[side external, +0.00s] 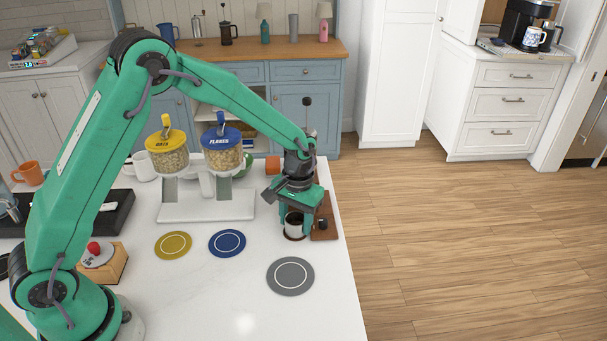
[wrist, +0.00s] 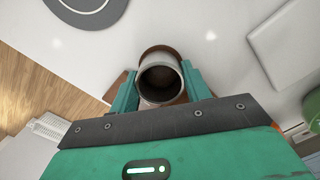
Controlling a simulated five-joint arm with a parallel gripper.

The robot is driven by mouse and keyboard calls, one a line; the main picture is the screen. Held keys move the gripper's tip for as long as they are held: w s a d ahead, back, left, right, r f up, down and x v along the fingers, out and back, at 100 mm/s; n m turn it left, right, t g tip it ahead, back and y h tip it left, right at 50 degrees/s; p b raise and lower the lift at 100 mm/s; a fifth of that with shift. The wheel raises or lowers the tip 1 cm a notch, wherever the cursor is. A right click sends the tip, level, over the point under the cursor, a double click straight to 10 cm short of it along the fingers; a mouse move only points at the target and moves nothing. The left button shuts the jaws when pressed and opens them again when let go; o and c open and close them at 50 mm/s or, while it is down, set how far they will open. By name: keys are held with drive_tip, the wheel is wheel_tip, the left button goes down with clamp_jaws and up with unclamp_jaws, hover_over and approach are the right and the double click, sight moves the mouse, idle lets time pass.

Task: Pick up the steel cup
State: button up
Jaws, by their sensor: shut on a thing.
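The steel cup (wrist: 160,79) is an open, empty-looking grey cylinder in the wrist view. It stands between the two fingers of my gripper (wrist: 161,88), which are shut on its sides. In the side view the cup (side external: 294,226) shows below my gripper (side external: 297,220), near the right edge of the white counter. A brown ring or base shows around the cup's foot; I cannot tell whether the cup touches it.
A grey round mat (side external: 290,276) lies in front of the cup, with blue (side external: 227,243) and yellow (side external: 173,245) mats to the left. A dispenser with two jars (side external: 221,160) stands behind left. A brown wooden board (side external: 325,217) lies right of the cup, by the counter edge.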

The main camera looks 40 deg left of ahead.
drive_tip(key=shift+r, duration=0.45)
wheel_tip(320, 180, up, 3)
drive_tip(key=shift+r, duration=0.1)
drive_tip(key=s+d+r, duration=0.7)
drive_tip(key=d, duration=0.2)
drive_tip(key=shift+s, duration=0.3)
drive_tip(key=shift+s, duration=0.1)
drive_tip(key=s+d+n, duration=0.2)
drive_tip(key=s, duration=0.4)
drive_tip(key=s+d+n, duration=0.2)
drive_tip(key=s+d, duration=0.1)
drive_tip(key=s, duration=0.3)
drive_tip(key=shift+d+n, duration=0.25)
drive_tip(key=shift+n, duration=0.05)
